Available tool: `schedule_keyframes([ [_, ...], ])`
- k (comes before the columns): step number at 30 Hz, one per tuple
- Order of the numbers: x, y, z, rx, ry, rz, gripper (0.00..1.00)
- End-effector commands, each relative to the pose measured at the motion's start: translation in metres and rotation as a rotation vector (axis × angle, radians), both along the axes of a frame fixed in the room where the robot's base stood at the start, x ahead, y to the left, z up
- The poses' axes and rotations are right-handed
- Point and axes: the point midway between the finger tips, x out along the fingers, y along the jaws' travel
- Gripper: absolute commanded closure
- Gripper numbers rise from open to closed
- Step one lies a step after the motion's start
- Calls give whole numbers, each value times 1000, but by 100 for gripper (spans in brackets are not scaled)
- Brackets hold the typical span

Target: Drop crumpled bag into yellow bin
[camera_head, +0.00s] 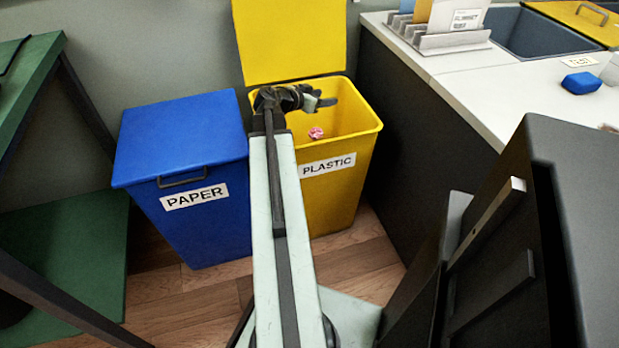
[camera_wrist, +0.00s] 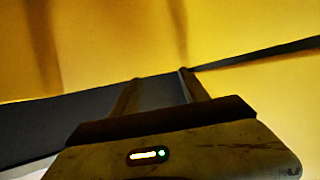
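The yellow bin (camera_head: 335,195), labelled PLASTIC, stands open on the floor, its lid (camera_head: 290,40) raised against the wall. My gripper (camera_head: 322,102) is over the bin's mouth. In the wrist view its two fingers (camera_wrist: 160,92) stand apart with nothing between them, and yellow surfaces fill the background. A small pink-and-white crumpled thing (camera_head: 316,133), likely the crumpled bag, shows inside the bin's opening near the front rim, below and apart from my gripper. I cannot tell whether it rests on anything.
A blue bin (camera_head: 185,135) labelled PAPER, lid shut, stands left of the yellow bin. A pale counter (camera_head: 480,90) on the right bears a card rack (camera_head: 440,40) and a blue object (camera_head: 581,83). A green table (camera_head: 25,75) stands on the left.

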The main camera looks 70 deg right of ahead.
Motion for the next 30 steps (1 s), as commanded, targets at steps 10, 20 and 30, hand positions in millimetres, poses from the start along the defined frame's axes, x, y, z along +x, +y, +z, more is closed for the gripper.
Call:
schedule_keyframes([
  [10,4,9,6,0,0,2,48],
  [20,25,60,29,0,0,2,48],
  [30,28,66,30,0,0,0,48],
])
